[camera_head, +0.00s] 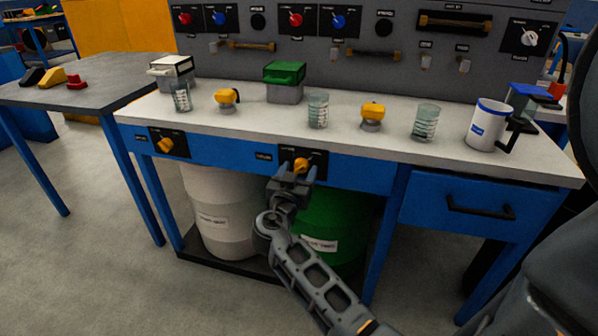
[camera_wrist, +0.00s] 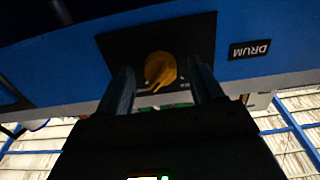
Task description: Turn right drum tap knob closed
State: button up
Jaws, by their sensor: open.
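The right drum tap knob (camera_head: 300,165) is yellow-orange and sits on a black plate on the blue front of the bench, above the green drum (camera_head: 322,236). In the wrist view the knob (camera_wrist: 160,70) lies between the two fingers, with its pointer towards the lower part of the picture. My gripper (camera_head: 295,178) is at the knob from the front, its fingers (camera_wrist: 163,82) apart on either side. Gaps show between the knob and both fingers. The wrist covers part of the plate in the head view.
The left tap knob (camera_head: 165,145) is on its own plate above a white drum (camera_head: 215,205). The bench top (camera_head: 260,121) holds beakers, yellow-topped items, boxes and a white mug (camera_head: 487,128). A drawer handle (camera_head: 480,210) sticks out at the right.

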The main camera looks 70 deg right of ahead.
jog(key=shift+d, duration=0.35)
jog(key=shift+c, duration=0.5)
jog(key=c, duration=1)
jog(key=shift+o, duration=0.2)
